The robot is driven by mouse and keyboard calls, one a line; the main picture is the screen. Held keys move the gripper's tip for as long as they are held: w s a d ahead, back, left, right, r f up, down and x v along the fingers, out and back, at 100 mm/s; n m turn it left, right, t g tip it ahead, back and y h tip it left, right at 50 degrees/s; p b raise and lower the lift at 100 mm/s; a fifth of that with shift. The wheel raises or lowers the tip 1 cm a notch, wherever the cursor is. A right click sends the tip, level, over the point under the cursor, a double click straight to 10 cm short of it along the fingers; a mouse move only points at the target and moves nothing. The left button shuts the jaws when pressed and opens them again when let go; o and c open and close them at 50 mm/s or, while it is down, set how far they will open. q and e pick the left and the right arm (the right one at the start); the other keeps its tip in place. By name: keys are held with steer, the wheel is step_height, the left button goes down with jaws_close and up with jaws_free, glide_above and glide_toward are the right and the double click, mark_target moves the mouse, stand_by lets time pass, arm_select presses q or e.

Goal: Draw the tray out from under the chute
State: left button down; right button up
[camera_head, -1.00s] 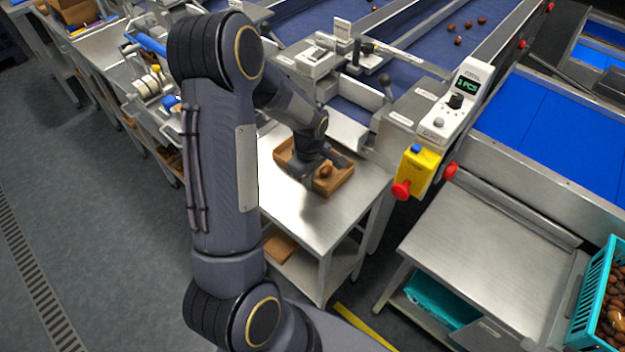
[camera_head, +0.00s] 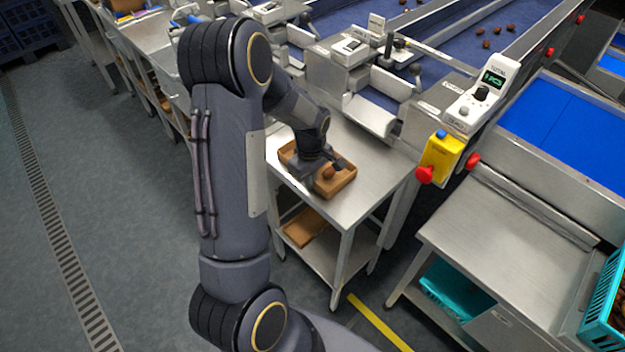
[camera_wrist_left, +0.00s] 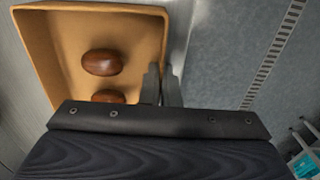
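The tray (camera_head: 345,183) is a shallow tan box on the steel side table, clear of the metal chute lip (camera_head: 368,116) behind it, with bare table between. My left gripper (camera_head: 337,163) is at the tray, its arm coming over from the left. In the left wrist view my left gripper (camera_wrist_left: 161,88) has its fingers close together, one on each side of the tray's wall (camera_wrist_left: 120,10), pinching it. Two brown dates lie in the tray; one date (camera_wrist_left: 102,62) shows whole, the other (camera_wrist_left: 108,96) is partly hidden by the gripper. My right gripper is out of view.
The steel table (camera_head: 372,185) has bare top around the tray and a brown item (camera_head: 305,228) on its lower shelf. A yellow box with red buttons (camera_head: 440,158) hangs at right. Another steel table (camera_head: 490,240) and a teal crate (camera_head: 602,310) stand further right.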

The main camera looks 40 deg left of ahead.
arm_select(q)
steer(key=shift+s, duration=0.1)
steer(key=c, duration=1.6)
jaws_free()
step_height(320, 180, up, 8)
steer(key=shift+f+b, duration=0.2)
steer(key=shift+b, duration=0.2)
steer(key=shift+r, duration=0.15)
